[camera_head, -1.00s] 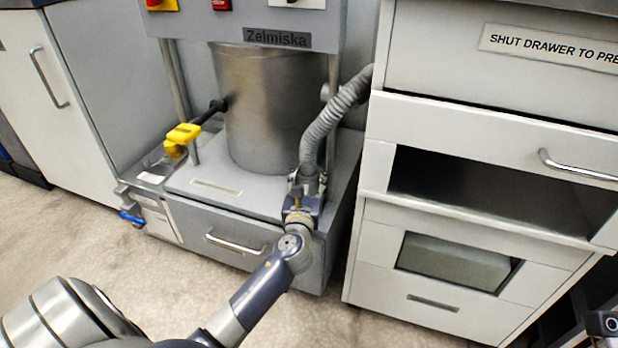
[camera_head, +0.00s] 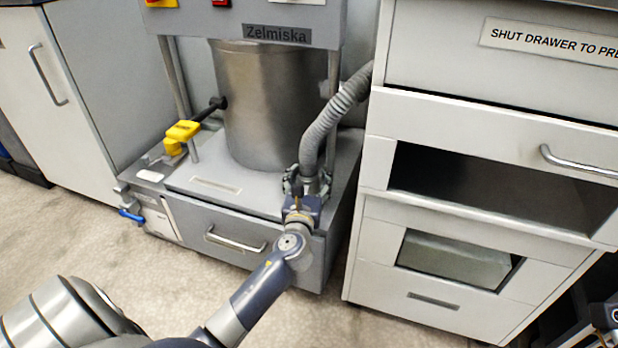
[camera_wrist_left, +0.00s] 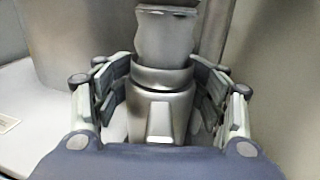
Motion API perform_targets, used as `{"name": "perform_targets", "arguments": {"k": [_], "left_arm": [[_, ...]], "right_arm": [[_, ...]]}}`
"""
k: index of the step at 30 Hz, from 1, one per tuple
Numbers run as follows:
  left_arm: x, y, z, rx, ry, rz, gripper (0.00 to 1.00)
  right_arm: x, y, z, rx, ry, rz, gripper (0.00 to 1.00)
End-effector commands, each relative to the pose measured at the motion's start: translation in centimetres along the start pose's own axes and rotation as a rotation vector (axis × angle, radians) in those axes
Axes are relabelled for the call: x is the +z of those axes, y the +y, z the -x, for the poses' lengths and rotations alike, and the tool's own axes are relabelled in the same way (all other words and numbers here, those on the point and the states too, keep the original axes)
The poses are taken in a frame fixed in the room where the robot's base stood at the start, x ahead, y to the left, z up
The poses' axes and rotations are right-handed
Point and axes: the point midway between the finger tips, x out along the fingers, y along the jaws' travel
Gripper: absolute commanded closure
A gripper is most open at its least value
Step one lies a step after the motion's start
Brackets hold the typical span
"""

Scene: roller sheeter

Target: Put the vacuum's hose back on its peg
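The vacuum's grey ribbed hose (camera_head: 331,116) comes out beside the white cabinet and bends down to its end piece at the front right of the machine's base. My left gripper (camera_head: 306,182) is at that lower end. In the left wrist view the hose's end piece (camera_wrist_left: 160,112), with a dark collar, stands between the two fingers of my left gripper (camera_wrist_left: 162,80). The fingertips are close to the collar, and gaps show beside the end piece lower down. The fingers look open around it. I cannot make out the peg clearly.
A steel drum (camera_head: 262,105) stands behind the hose on the grey machine base, whose front has a drawer (camera_head: 225,232). A yellow-handled valve (camera_head: 183,131) is on the left. The white cabinet (camera_head: 455,118), with an open drawer gap, stands close on the right.

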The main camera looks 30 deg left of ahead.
Motion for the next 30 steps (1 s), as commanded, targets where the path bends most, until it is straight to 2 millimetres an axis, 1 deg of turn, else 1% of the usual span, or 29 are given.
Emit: {"name": "perform_targets", "arguments": {"k": [10,14,17,24,27,30], "left_arm": [[-0.4,0.0,0.2,0.001,0.007,-0.001,0.3],[-0.4,0.0,1.2,0.0,0.006,-0.001,0.3],[-0.4,0.0,2.9,-0.001,0.007,0.0,0.3],[-0.3,0.0,8.0,-0.001,0.006,0.0,0.3],[-0.3,0.0,9.7,0.001,0.006,0.001,0.3],[-0.2,0.0,11.0,-0.001,0.005,-0.001,0.3]], "right_arm": [[-0.1,0.0,0.1,0.001,0.001,0.0,1.0],[0.0,0.0,0.1,0.002,0.0,0.0,1.0],[0.0,0.0,0.1,0.001,-0.001,0.0,1.0],[0.0,0.0,0.1,0.001,-0.001,0.0,1.0],[0.0,0.0,0.1,0.001,-0.002,0.0,1.0],[0.0,0.0,0.1,0.001,-0.002,0.0,1.0]]}}
